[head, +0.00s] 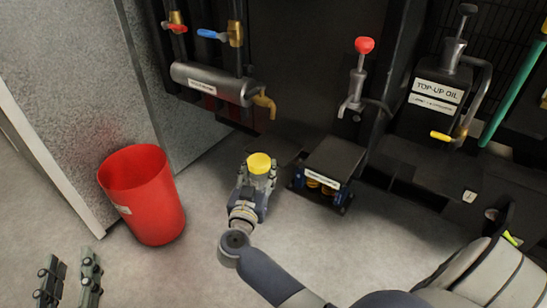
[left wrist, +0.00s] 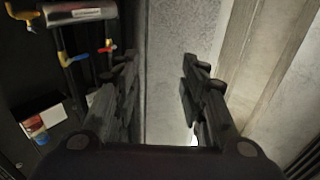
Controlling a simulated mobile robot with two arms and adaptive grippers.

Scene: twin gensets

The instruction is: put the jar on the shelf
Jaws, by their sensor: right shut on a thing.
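A jar with a yellow lid (head: 259,163) is in my right gripper (head: 258,182), near the middle of the head view. The gripper is shut around the jar's body, so mostly the lid shows. My left gripper (head: 68,282) is at the lower left, open and empty, far from the jar. Its two spread fingers also show in the left wrist view (left wrist: 160,88), with nothing between them. I cannot tell for sure which surface is the shelf.
A red bin (head: 143,198) stands on the floor between my grippers. A low black stand (head: 334,160) is right of the jar. A horizontal metal cylinder (head: 212,83) with valves is behind it. The oil unit (head: 437,95) is at the upper right.

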